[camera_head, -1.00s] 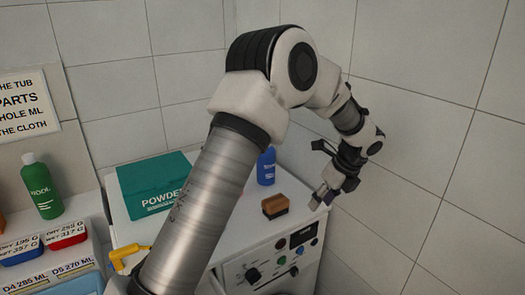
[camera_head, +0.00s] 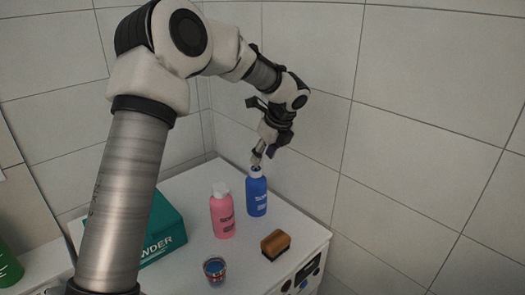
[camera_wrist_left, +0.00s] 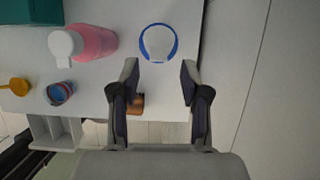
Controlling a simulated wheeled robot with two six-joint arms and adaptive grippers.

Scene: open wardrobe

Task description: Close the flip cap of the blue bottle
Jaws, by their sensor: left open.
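The blue bottle (camera_head: 257,196) stands upright at the back right of the white worktop. My left gripper (camera_head: 258,158) points down just above its top, with its fingers apart. In the left wrist view the bottle is seen from above as a blue ring with a pale top (camera_wrist_left: 158,43). It lies just beyond the open fingertips (camera_wrist_left: 159,72), with nothing between them. The bottle's white cap is partly hidden by the fingers in the head view, and I cannot tell how its lid sits. My right gripper is not in view.
A pink bottle (camera_head: 222,214) stands close left of the blue one. A brown brush (camera_head: 275,244) and a cup with blue contents (camera_head: 215,270) are nearer the front. A teal powder box (camera_head: 163,226) is at left. A tiled wall rises behind and right.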

